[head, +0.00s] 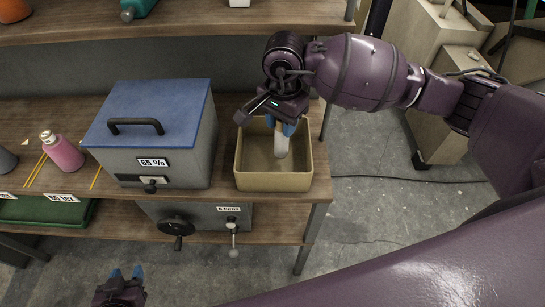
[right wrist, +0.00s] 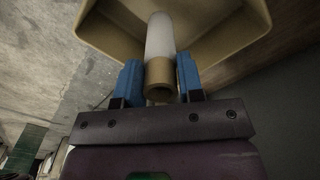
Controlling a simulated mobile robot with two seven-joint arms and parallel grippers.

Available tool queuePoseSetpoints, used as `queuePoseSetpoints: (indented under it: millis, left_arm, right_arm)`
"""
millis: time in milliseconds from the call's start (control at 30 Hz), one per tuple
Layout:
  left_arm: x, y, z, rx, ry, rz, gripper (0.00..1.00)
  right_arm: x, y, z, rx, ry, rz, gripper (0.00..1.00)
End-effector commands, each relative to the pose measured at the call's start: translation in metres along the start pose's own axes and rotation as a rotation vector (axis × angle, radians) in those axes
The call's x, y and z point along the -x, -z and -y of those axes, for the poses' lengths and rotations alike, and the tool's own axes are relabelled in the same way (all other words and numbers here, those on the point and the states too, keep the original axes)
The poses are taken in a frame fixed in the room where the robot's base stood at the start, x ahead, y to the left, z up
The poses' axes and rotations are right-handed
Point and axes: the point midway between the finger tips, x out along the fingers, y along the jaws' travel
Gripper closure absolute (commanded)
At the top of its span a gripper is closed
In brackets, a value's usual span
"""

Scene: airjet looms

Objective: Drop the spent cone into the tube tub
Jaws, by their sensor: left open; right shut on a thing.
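The spent cone (head: 281,141) is whitish and hangs over the tan tube tub (head: 274,182), which stands at the right end of the bench. My right gripper (head: 281,127) is shut on the cone's upper end, with its blue fingertips above the tub opening. In the right wrist view the cone (right wrist: 160,38) has a white body and a hollow tan end between the blue fingers (right wrist: 160,82). The tub (right wrist: 105,30) shows behind it. I cannot tell whether the cone touches the tub floor. My left gripper (head: 126,273) is open and empty at the bottom left, in front of the bench.
A grey box with a blue lid (head: 152,112) and black handle stands left of the tub. A shelf (head: 190,22) runs above. A lower shelf holds a cranked grey device (head: 203,217). Floor is open at right.

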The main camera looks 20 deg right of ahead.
Motion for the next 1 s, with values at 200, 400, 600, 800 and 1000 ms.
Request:
queuePoseSetpoints:
  millis: [200,400,600,800,1000]
  left_arm:
    - [-0.0017,-0.0014,-0.0002,-0.001,0.000,-0.001,0.57]
    - [-0.0016,-0.0011,-0.0001,-0.001,0.000,-0.001,0.57]
    - [-0.0015,-0.0010,0.0000,-0.001,0.000,-0.001,0.57]
    - [-0.0014,-0.0010,0.0000,-0.001,0.000,-0.001,0.57]
    - [-0.0015,-0.0012,0.0000,-0.001,0.000,-0.001,0.57]
  right_arm:
    - [-0.0108,0.0002,0.0002,-0.001,0.001,0.000,0.90]
    - [-0.0117,0.0003,0.0003,-0.001,0.001,0.000,0.90]
    - [-0.0116,0.0002,0.0002,0.000,0.001,0.000,0.51]
    - [-0.0115,0.0001,0.0002,0.000,0.001,0.000,0.35]
    - [-0.0105,0.0002,0.0003,0.000,0.001,0.000,0.35]
